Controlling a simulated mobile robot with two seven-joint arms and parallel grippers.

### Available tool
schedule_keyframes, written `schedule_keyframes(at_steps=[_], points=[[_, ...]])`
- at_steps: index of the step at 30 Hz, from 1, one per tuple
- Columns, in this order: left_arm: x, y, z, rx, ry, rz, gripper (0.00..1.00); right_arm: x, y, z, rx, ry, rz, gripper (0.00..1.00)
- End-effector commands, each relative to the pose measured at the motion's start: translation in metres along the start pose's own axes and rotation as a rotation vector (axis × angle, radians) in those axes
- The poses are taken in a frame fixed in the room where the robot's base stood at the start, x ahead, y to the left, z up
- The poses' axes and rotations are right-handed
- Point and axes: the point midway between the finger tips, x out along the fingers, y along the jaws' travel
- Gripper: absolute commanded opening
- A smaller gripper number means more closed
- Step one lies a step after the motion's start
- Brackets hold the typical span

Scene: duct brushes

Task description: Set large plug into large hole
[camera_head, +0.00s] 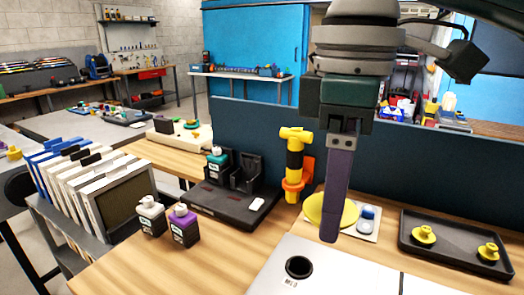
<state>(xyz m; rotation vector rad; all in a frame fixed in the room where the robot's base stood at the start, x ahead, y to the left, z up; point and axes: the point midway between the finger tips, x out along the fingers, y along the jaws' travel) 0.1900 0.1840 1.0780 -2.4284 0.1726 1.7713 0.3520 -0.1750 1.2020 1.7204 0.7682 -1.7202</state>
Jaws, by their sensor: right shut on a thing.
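A large yellow disc-shaped plug (318,208) shows at the fingers of my right gripper (331,228). The gripper points down, its purple finger crossing in front of the disc and hiding its middle. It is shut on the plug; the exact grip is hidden. A pale metal panel (345,272) lies at the front, cut off by the lower edge. It has a dark round hole (299,267) with a label that seems to read MED. The plug is apart from this hole, farther back and to the right. No large hole is clearly in view. My left gripper is not in view.
A black tray (455,238) at right holds two smaller yellow plugs (424,235). Behind the gripper are a white plate with a blue knob (368,213) and a yellow-black tool (293,160) by a blue divider. Bottles (184,225) and a black dock (225,207) stand left.

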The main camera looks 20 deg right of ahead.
Motion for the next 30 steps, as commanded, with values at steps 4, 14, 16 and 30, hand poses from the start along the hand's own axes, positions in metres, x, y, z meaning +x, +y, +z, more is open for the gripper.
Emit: schedule_keyframes(at_steps=[4, 14, 16, 30], points=[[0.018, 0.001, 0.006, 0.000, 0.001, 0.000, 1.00, 0.056, 0.009, 0.004, -0.310, -0.003, -0.005, 0.19], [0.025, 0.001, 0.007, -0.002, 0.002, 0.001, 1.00, 0.128, 0.022, 0.024, -0.937, 0.002, -0.003, 0.19], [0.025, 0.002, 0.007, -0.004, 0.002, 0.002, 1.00, 0.136, 0.024, 0.027, -1.017, 0.003, -0.002, 0.19], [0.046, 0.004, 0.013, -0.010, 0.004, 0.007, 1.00, 0.166, 0.025, 0.032, -1.138, 0.005, 0.002, 0.19]])
